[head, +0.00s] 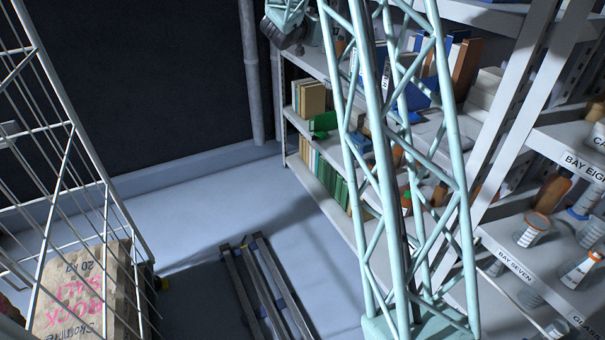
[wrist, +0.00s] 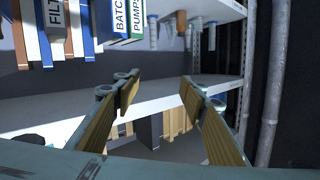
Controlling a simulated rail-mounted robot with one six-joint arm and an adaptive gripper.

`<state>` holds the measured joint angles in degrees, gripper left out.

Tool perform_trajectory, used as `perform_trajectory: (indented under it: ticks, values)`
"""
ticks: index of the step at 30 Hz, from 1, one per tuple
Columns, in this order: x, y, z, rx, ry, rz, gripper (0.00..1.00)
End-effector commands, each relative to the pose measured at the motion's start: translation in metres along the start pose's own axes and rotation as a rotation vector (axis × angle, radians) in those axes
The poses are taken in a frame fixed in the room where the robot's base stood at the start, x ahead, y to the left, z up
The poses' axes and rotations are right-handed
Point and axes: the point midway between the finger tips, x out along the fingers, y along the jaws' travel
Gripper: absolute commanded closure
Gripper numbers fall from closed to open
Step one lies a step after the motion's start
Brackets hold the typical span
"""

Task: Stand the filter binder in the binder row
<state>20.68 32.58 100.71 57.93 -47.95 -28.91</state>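A grey binder (wrist: 54,16) with a label reading "FILT" is at the upper left of the wrist view; the picture's top edge cuts it off. Blue, white and brown binders flank it closely. In the head view, binders (head: 464,62) stand on the upper shelf, partly behind my lattice column.
A grey shelf board (wrist: 215,88) crosses behind my fingers. Bottles (wrist: 181,22) are near the upper shelf. A lower shelf holds books (head: 312,98) and a green item (head: 322,123). A wire cage (head: 62,165) with salt sacks (head: 85,290) stands left. Floor (head: 215,215) between is partly clear.

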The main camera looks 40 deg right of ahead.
Motion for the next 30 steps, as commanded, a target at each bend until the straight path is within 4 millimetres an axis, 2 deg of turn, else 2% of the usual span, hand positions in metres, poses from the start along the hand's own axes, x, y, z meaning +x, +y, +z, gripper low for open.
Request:
perform_trajectory:
  ticks: [6,15,24,30]
  values:
    - [-0.052,-0.042,-0.016,-0.002,-0.063,-0.135,0.61]
    - [-0.131,-0.085,-0.026,-0.024,-0.161,-0.305,0.61]
    - [-0.22,-0.111,-0.028,-0.063,-0.265,-0.456,0.61]
    - [-0.283,-0.116,-0.025,-0.1,-0.337,-0.546,0.61]
